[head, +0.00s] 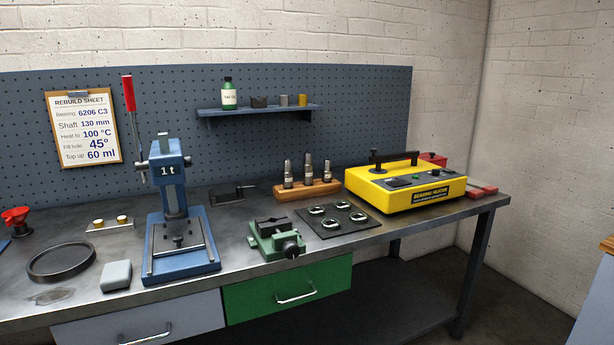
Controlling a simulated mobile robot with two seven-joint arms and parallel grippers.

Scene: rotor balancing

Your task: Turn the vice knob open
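The green vice (268,236) sits near the front edge of the metal workbench, right of the blue press. Its dark round knob (292,247) faces the front right, close to the bench edge. The dark jaws (271,224) are on top of the vice; I cannot tell how wide their gap is. Neither of my grippers is in the head view, and nothing is touching the knob.
A blue press (170,190) with a red-handled lever stands left of the vice. A dark mat (360,226) with several bearings lies to the right, near a yellow bearing heater (405,184). A grey block (116,275) lies at the front left. A green drawer (250,295) is below the vice.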

